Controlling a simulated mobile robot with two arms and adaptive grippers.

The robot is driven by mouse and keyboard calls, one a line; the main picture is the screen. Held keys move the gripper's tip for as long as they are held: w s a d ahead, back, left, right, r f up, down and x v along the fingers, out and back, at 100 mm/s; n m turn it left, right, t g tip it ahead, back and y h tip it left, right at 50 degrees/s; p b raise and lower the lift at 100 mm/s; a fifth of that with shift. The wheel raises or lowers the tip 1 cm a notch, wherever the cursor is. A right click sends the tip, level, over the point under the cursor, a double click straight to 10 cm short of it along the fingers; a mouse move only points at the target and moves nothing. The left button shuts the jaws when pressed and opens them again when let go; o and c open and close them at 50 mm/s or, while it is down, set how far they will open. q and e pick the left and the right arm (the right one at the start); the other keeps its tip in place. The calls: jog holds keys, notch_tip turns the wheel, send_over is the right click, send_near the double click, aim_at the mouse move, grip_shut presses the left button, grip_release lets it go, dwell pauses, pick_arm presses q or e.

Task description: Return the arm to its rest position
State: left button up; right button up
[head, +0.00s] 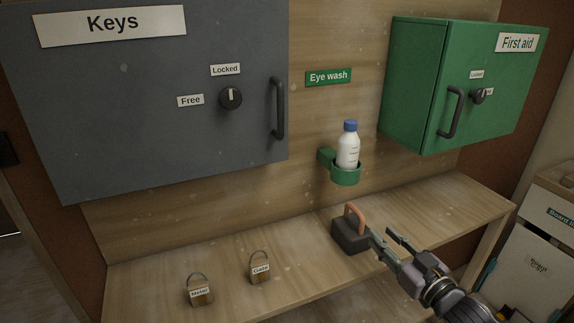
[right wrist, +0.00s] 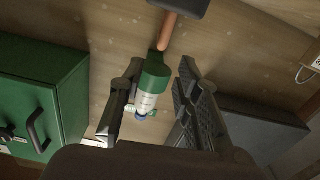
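My right gripper (head: 380,232) is over the right part of the wooden shelf in the head view, just right of a dark block with an orange handle (head: 350,238). Its two fingers are spread with nothing held between them; they also show apart in the right wrist view (right wrist: 160,68). Whether a finger touches the block cannot be told. In the right wrist view the orange handle (right wrist: 168,31) lies beyond the fingertips, and the eye wash bottle (right wrist: 146,102) in its green holder shows between the fingers. My left gripper is not in view.
A grey Keys cabinet (head: 150,120) and a green First aid cabinet (head: 420,75) hang shut above the shelf (head: 310,262). The white bottle (head: 348,152) stands in its green wall ring. Two tagged padlocks, Meter (head: 199,293) and Gate (head: 260,270), stand at the left.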

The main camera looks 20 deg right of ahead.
jog(key=s+a+f+g+h, duration=0.1)
jog(key=s+a+f+g, duration=0.2)
jog(key=f, duration=0.2)
jog(key=s+a+f+m+g, duration=0.1)
jog(key=s+a+f+g, duration=0.15)
jog(key=f, duration=0.25)
jog(key=s+a+f+g+h, duration=0.1)
jog(key=s+a+f+g, duration=0.1)
jog(key=s+a+f, duration=0.3)
jog(key=s+a+f+n+g+y, duration=0.1)
jog(key=s+a+f+g, duration=0.1)
jog(key=s+a+g, duration=0.3)
jog(key=s+a+f+g, duration=0.2)
jog(key=s+a+f, duration=0.1)
jog(key=s, duration=0.4)
notch_tip(320, 180, down, 27)
jog(key=s+g, duration=0.1)
jog(key=s, duration=0.1)
jog(key=s+d+f+g, duration=0.1)
jog(key=s+d+f, duration=0.2)
jog(key=s+f, duration=1.2)
jog(key=shift+s+d+n, duration=0.15)
jog(key=shift+s+n, duration=0.25)
jog(key=shift+s, duration=0.3)
jog(key=shift+f+g, duration=0.1)
jog(key=shift+g, duration=0.15)
